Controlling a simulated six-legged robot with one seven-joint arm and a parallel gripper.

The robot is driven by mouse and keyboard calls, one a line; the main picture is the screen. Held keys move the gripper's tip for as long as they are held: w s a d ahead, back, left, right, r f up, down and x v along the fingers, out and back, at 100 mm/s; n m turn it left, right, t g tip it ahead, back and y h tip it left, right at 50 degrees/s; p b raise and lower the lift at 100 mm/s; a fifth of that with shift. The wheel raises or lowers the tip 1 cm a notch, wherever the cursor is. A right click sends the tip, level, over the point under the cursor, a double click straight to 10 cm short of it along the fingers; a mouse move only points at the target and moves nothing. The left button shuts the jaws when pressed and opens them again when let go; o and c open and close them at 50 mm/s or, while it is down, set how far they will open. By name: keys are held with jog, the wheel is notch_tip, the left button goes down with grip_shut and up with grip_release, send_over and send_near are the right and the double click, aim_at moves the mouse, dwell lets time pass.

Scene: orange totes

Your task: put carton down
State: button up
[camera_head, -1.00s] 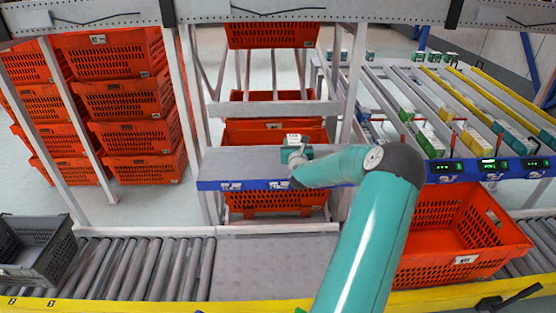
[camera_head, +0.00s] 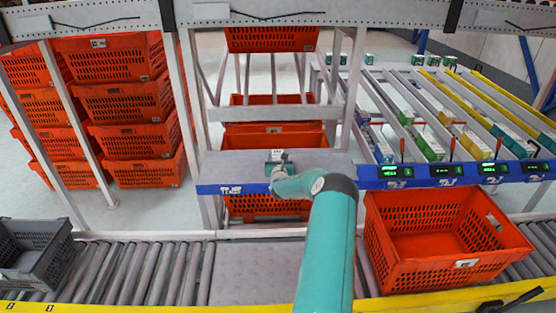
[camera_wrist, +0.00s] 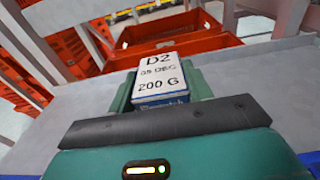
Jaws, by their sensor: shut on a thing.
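The carton (camera_wrist: 160,80) is a small box with a white label reading D2 and 200 G and a blue side. In the wrist view it sits between the green fingers of my gripper (camera_wrist: 165,92), which is shut on it. In the head view my gripper (camera_head: 278,168) is over the grey shelf (camera_head: 225,168) with the blue front edge.
An orange tote (camera_head: 425,275) stands on the roller conveyor (camera_head: 155,272) at right. A grey tote (camera_head: 35,255) is at left. Orange totes (camera_head: 125,105) are stacked behind. Sloped lanes with small cartons (camera_head: 430,145) lie at right. The shelf left of my gripper is bare.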

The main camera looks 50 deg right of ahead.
jog(key=shift+f, duration=0.1)
jog(key=o, duration=1.1)
jog(key=shift+o, duration=0.2)
